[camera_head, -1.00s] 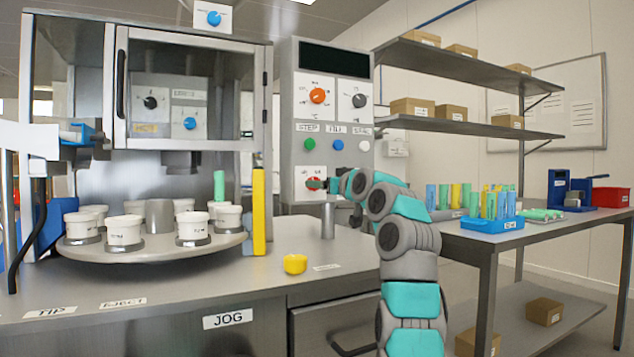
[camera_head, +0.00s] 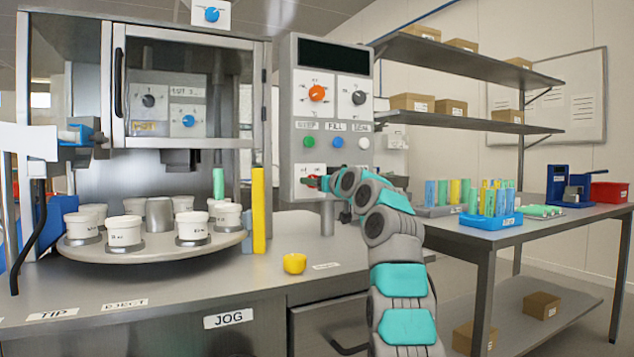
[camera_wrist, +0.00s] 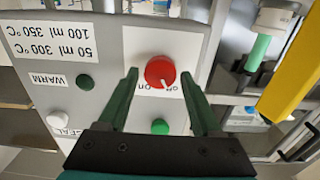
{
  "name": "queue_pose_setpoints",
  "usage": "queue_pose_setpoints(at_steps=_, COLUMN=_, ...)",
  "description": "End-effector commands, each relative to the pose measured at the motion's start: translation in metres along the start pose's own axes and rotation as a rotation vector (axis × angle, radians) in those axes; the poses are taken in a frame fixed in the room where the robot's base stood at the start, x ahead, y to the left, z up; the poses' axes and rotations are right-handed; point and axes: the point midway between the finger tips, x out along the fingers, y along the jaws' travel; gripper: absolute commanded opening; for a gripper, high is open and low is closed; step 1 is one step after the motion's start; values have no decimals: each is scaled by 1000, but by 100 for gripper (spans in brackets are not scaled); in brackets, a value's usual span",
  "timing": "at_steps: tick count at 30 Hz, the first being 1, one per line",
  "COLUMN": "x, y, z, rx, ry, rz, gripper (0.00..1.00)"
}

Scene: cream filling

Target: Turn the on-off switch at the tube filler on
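The red on-off switch (camera_wrist: 160,71) is a round knob on a white plate with "off" and "on" lettering, seen upside down in the wrist view. A pale mark on the knob points towards the lettering. In the head view the switch (camera_head: 313,181) sits low on the tube filler's grey control panel (camera_head: 287,120). My gripper (camera_wrist: 158,73) is open, with one dark green finger on each side of the knob. A gap shows between each finger and the knob. In the head view my gripper (camera_head: 326,183) partly covers the plate.
Green (camera_head: 309,142), blue (camera_head: 337,142) and white (camera_head: 364,143) buttons sit above the switch, with orange (camera_head: 317,93) and dark (camera_head: 358,98) knobs higher up. A round carousel (camera_head: 150,262) of white cups stands left. A yellow cup (camera_head: 295,263) stands on the counter below.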

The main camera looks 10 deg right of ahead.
Motion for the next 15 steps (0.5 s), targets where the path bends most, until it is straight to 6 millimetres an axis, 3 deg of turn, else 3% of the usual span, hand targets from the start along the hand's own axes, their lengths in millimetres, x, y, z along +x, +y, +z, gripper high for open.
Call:
queue_pose_setpoints(at_steps=2, x=0, y=0, z=0, rx=0, ry=0, rz=0, gripper=56)
queue_pose_setpoints(at_steps=15, x=0, y=0, z=0, rx=0, ry=0, rz=0, gripper=6)
